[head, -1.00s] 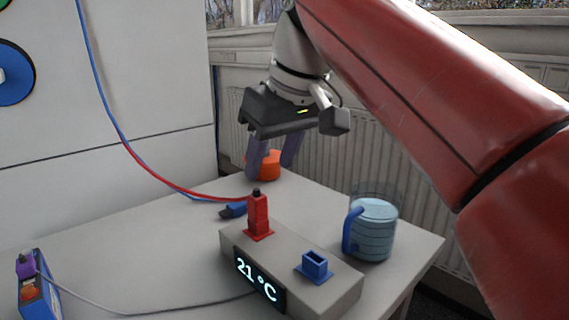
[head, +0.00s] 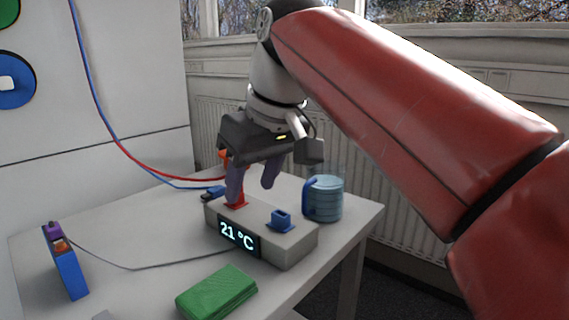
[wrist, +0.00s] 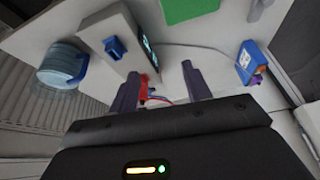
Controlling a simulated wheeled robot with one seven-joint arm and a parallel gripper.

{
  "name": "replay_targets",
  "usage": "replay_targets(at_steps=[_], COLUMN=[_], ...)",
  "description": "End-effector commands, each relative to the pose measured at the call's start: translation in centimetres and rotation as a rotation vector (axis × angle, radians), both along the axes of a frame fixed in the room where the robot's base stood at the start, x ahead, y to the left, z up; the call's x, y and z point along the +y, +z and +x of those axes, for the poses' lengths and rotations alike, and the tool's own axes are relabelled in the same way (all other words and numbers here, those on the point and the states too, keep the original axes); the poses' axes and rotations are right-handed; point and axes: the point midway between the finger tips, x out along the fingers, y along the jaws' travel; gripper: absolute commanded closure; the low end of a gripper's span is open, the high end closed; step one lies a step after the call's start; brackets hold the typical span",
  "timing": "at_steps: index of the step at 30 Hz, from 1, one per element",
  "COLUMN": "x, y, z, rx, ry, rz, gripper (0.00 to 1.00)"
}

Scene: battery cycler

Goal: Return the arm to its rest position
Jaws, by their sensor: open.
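My gripper (head: 250,193) is open, with its two purple fingers apart and nothing held between them. It points down over the rear of the grey cycler box (head: 290,252), which reads 21 °C. In the head view, one finger overlaps the red plug, whose red base (head: 236,205) shows on the box. In the wrist view, the red plug (wrist: 143,88) shows beside the left finger of my gripper (wrist: 160,75); I cannot tell whether they touch. The blue socket (head: 280,219) on the box is empty. The blue plug (head: 213,193) lies on the table behind the box.
A blue-handled jug (head: 327,200) stands right of the box. A green block (head: 217,292) lies in front. A blue battery pack (head: 66,268) stands at the left on the white table (head: 150,285). Red and blue cables hang behind. An orange object (head: 224,155) is partly hidden behind my gripper.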

Motion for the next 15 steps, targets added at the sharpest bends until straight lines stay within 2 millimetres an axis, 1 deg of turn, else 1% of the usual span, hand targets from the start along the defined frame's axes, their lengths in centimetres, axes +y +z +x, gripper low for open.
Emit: replay_targets(at_steps=[1,5,10,11,14,15], x=[-0.8,-2.8,-6.2,-7.0,-9.9,-11.3], y=[-0.5,-1.9,-4.8,-5.5,-8.5,-10.1], z=[-0.1,-0.4,-1.3,-1.6,-2.9,-3.6], rx=[-0.001,-0.005,-0.015,-0.016,-0.029,-0.034], ry=[-0.024,-0.092,-0.209,-0.234,-0.337,-0.386], rz=[0.002,0.005,0.011,0.012,0.017,0.019], gripper=[0.52,0.52,0.52,0.52,0.52,0.52])
